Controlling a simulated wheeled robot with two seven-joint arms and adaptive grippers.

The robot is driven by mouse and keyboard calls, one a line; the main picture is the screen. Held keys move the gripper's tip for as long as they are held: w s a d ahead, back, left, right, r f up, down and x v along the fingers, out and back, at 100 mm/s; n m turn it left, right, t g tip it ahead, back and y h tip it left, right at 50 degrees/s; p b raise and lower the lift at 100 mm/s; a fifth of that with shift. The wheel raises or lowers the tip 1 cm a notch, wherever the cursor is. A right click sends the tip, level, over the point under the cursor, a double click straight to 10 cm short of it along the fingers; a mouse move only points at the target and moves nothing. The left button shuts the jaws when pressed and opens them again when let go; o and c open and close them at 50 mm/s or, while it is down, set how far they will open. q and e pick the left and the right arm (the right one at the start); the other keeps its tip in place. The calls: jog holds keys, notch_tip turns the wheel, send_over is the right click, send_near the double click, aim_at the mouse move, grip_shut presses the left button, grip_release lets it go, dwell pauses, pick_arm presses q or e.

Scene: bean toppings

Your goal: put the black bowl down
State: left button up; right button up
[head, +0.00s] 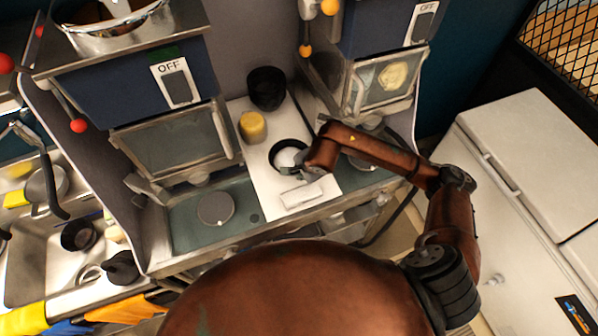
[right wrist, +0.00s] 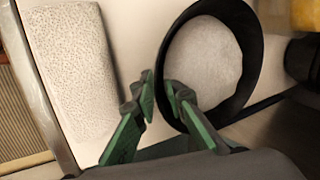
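A black bowl (head: 275,150) with white contents sits on the white counter strip between the two cooking stations; its dark rim also shows in the right wrist view (right wrist: 250,70). My right gripper (right wrist: 161,92) straddles the bowl's near rim, with one finger inside the bowl and the other outside. The fingers are apart, and a small gap shows between the outer finger and the rim. In the head view my right arm's end partly covers the bowl's right side. A second black bowl (head: 267,88) stands farther back by the wall. My left gripper is not in view.
A yellow container (head: 252,126) stands left of the bowl. A white textured block (head: 303,195) lies in front of it, also in the right wrist view (right wrist: 75,70). A burner plate (head: 215,208) is at left, and a sink with dark vessels is farther left.

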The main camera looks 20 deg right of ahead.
jog(key=shift+r, duration=0.15)
jog(key=b+v, duration=0.2)
jog(key=v, duration=1)
